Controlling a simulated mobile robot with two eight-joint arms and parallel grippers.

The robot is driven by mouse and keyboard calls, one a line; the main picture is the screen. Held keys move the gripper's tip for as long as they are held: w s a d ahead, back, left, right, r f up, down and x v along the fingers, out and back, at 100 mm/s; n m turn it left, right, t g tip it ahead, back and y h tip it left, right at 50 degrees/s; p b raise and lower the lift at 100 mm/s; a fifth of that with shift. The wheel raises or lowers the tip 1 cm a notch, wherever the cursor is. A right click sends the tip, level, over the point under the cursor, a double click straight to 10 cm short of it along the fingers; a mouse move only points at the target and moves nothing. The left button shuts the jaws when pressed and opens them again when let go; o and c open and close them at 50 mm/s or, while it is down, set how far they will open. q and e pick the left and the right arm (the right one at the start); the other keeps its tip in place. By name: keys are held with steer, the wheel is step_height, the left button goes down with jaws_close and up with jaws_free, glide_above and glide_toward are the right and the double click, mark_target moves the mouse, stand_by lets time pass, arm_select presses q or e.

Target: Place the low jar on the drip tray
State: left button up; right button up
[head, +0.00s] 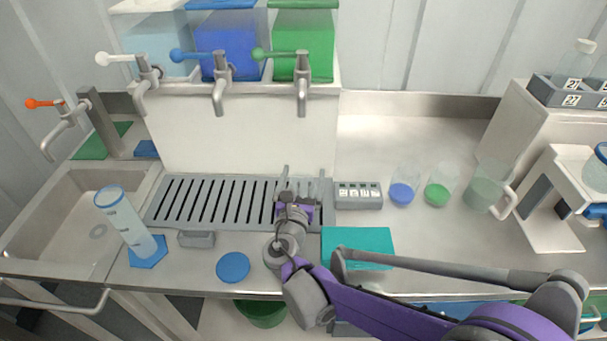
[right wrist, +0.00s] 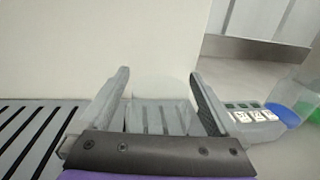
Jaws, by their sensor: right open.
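The drip tray (head: 222,205) is a grey slotted tray below the taps in the head view; its slots also show at the left of the right wrist view (right wrist: 28,130). A pale, see-through thing (right wrist: 158,116), apparently the low jar, is at the tray's right end between my right fingers, with slots showing faintly through it. Its lower part is hidden by the gripper. My right gripper (head: 303,174) is open around it, a finger on either side; whether they touch it I cannot tell. My left gripper is not in view.
A grey labelled block (head: 358,196) stands just right of the tray. Beakers with blue (head: 402,192) and green (head: 438,193) contents and a larger jug (head: 484,190) stand further right. Taps (head: 302,92) overhang the tray. A measuring cylinder (head: 125,222) stands at the left.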

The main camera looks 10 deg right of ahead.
steer(key=v, duration=1.1)
steer(key=shift+s, duration=0.2)
